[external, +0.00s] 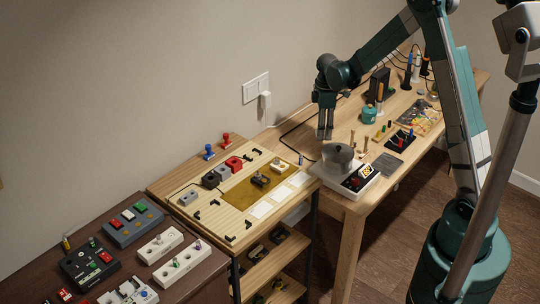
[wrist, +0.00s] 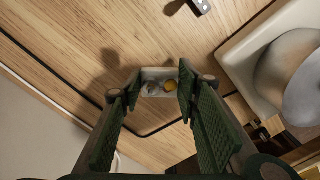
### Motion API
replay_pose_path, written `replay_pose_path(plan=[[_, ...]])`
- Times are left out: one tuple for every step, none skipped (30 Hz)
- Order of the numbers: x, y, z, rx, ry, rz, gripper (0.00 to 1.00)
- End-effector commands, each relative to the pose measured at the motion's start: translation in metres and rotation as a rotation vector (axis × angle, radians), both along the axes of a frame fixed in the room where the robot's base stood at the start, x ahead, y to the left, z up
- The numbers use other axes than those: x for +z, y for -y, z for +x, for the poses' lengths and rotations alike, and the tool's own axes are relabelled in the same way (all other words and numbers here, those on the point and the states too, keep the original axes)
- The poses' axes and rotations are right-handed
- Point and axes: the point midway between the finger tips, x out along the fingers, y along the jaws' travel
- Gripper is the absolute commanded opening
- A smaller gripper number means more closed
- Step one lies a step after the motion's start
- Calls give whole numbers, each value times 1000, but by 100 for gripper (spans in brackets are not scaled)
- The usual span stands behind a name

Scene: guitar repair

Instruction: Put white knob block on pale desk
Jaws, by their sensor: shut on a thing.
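My gripper (external: 325,134) hangs above the left end of the pale desk (external: 340,128) in the external view, with its fingers pointing down. In the wrist view my gripper (wrist: 157,97) is shut on the white knob block (wrist: 150,73), a small white block with a yellow and a grey round part on its face. The block sits between the fingertips, with pale wood and a shadow beneath it. It looks held above the desk, though the height is hard to tell. In the external view I cannot make out the block at the fingertips.
A white device with a grey round pot (external: 338,158) stands close by at the desk's near left corner. A black cable (external: 290,133) runs along the desk. Tools and a teal pot (external: 370,113) stand farther right. A lower bench (external: 205,215) with pedal parts is at left.

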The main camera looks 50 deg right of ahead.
Motion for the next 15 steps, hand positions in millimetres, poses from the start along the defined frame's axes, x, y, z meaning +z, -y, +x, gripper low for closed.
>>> replay_pose_path(plan=[[-1,0,0,0,0,0,20],[-2,0,0,0,0,0,20],[-4,0,0,0,0,0,20],[-6,0,0,0,0,0,20],[-9,0,0,0,0,0,20],[-13,0,0,0,0,0,20],[-16,0,0,0,0,0,20],[-20,0,0,0,0,0,20],[-24,0,0,0,0,0,20],[-27,0,0,0,0,0,20],[-30,0,0,0,0,0,20],[-34,0,0,0,0,0,20],[-35,0,0,0,0,0,20],[-37,0,0,0,0,0,20],[-38,0,0,0,0,0,20]])
